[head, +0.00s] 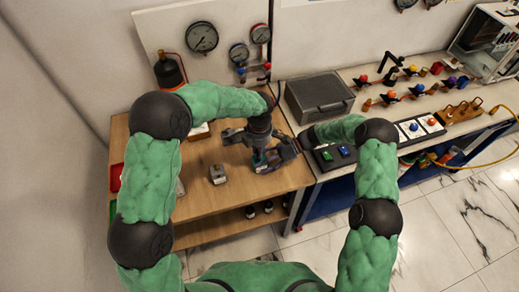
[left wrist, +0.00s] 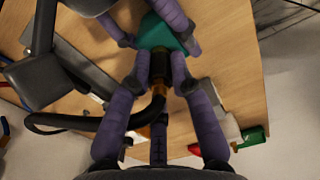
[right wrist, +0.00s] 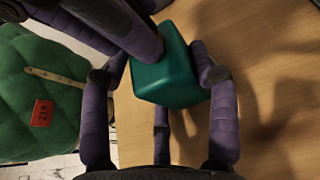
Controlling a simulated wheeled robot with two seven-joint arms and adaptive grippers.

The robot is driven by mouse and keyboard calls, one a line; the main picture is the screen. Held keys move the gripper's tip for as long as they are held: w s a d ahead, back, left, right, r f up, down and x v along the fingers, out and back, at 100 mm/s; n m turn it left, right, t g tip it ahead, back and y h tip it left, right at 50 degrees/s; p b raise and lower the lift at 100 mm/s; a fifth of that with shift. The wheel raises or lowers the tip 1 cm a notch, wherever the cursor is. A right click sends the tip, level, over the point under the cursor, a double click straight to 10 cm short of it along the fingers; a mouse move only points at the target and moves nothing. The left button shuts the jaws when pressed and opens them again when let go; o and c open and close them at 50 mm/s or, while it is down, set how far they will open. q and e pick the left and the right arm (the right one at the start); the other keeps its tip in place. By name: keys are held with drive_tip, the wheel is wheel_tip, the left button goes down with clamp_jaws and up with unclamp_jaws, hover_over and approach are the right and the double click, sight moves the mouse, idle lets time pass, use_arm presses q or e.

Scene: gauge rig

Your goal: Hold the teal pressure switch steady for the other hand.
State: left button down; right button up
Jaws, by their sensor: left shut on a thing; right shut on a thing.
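The teal pressure switch is a small block-shaped body, seen in the head view (head: 261,158), held above the wooden table (head: 240,200) near its right end. In the left wrist view the teal body (left wrist: 162,33) has a black neck, with brass below it. My left gripper (left wrist: 161,84) is shut on the black neck. My right gripper (right wrist: 160,72) is shut on the teal body in the right wrist view. Fingers of both grippers sit close together around the switch, and one finger of the other hand crosses over its top. The switch's far side is hidden.
A small grey block (head: 217,174) stands on the table left of the grippers. A grey case (head: 319,97) lies on the bench to the right, behind a black panel with green and blue parts (head: 335,154). Gauges (head: 202,37) hang on the back board.

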use_arm(q)
drive_tip(key=shift+r, duration=0.25)
drive_tip(key=shift+r, duration=2.4)
use_arm(e)
drive_tip(key=o, duration=1.5)
drive_tip(key=shift+d, duration=0.1)
drive_tip(key=v, duration=1.2)
use_arm(q)
drive_tip(key=shift+r+p, duration=2.1)
drive_tip(key=shift+p, duration=0.05)
use_arm(e)
wheel_tip(320, 180, up, 7)
